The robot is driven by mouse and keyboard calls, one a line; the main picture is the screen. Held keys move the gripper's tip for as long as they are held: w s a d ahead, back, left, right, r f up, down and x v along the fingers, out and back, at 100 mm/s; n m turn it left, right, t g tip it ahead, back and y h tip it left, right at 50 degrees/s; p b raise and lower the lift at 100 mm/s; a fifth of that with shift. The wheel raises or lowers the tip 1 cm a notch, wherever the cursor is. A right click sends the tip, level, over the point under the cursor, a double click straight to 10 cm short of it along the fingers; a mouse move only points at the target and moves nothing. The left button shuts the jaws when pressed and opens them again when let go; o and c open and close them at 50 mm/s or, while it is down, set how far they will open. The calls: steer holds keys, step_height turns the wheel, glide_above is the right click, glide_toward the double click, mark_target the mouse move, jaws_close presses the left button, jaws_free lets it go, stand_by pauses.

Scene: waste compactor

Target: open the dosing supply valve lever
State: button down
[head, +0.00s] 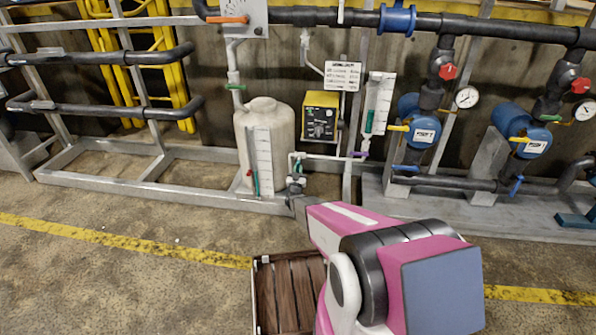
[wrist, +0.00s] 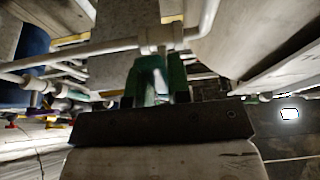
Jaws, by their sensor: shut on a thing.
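My gripper (head: 296,184) is low in front of the white pipe (head: 297,160) beside the pale dosing tank (head: 262,125). In the head view the valve is a small dark shape behind the gripper.
A yellow pump box (head: 321,117) stands right of the tank. Blue pumps (head: 418,122) with red knobs and gauges are further right. A wooden crate (head: 283,290) sits on the floor beside my arm. A grey frame rail (head: 160,192) runs low in front. Floor at left is clear.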

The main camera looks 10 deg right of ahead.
steer(key=shift+s+d+r+n+g+y, duration=0.2)
steer(key=shift+d+r+n+g+y, duration=0.8)
steer(key=shift+n, duration=2.65)
steer(key=shift+s+d+r+n+g+y, duration=0.2)
steer(key=shift+n+y, duration=1.55)
steer(key=shift+n, duration=1.95)
steer(key=shift+s+d+r+n+g+y, duration=0.25)
steer(key=shift+d+r+n+g+y, duration=0.75)
steer(key=shift+n, duration=2.65)
steer(key=shift+a+f+t+y, duration=0.3)
steer(key=shift+a+f+y, duration=0.05)
steer(key=shift+a, duration=0.1)
steer(key=c, duration=1.1)
jaws_free()
steer(key=shift+o, duration=0.2)
steer(key=s, duration=1)
steer(key=shift+s+d, duration=0.35)
steer(key=shift+d, duration=0.1)
steer(key=shift+r, duration=0.1)
